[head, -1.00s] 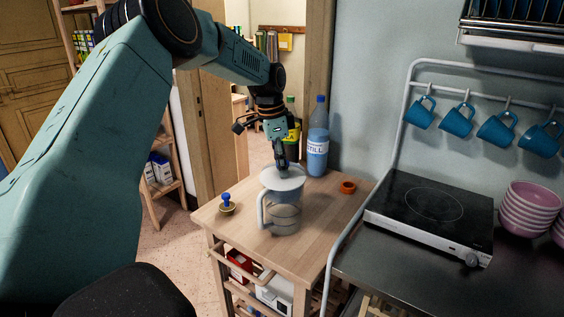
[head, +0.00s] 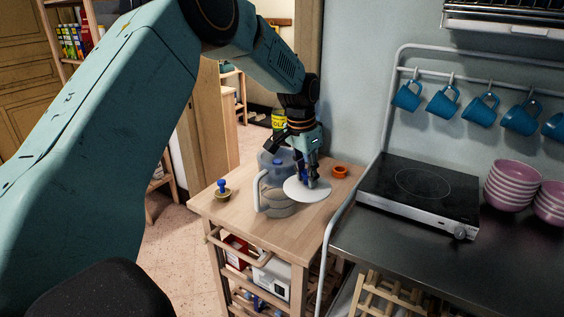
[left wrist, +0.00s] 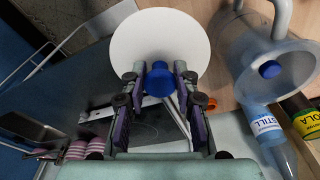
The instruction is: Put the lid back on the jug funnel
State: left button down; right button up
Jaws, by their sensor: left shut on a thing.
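The lid is a flat white disc (head: 300,193) with a blue knob (left wrist: 159,79). My left gripper (head: 309,180) is shut on that knob and holds the lid to the right of the jug. The lid looks roughly level; its height above the table is hard to tell. The clear grey jug (head: 268,205) stands upright on the wooden trolley, its handle to the left. Its wide, see-through funnel top shows in the left wrist view (left wrist: 290,62), right of the lid and apart from it in that picture. A small blue piece (head: 278,163) shows at the funnel. My right gripper is out of view.
A blue-knobbed piece (head: 222,190) stands on the trolley (head: 235,222) at left; an orange ring (head: 340,171) lies behind the lid. A cola bottle (head: 278,120) and water bottle (left wrist: 265,125) stand behind. A hob (head: 420,188) and pink bowls (head: 513,185) are at right.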

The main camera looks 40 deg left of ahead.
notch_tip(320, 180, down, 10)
jog(key=b, duration=0.9)
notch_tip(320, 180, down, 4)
jog(key=b, duration=0.4)
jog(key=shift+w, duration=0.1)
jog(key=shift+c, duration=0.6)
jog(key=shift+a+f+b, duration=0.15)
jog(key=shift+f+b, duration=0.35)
jog(key=shift+b, duration=0.3)
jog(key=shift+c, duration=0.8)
pick_arm(q)
jog(key=s+d+f+n, duration=0.1)
jog(key=s+d+f, duration=0.5)
jog(key=d+f, duration=0.3)
jog(key=s+d+f+n, duration=0.2)
jog(key=s+d+f, duration=0.4)
jog(key=d+f, duration=0.4)
jog(key=shift+s+f, duration=0.15)
jog(key=shift+s, duration=0.05)
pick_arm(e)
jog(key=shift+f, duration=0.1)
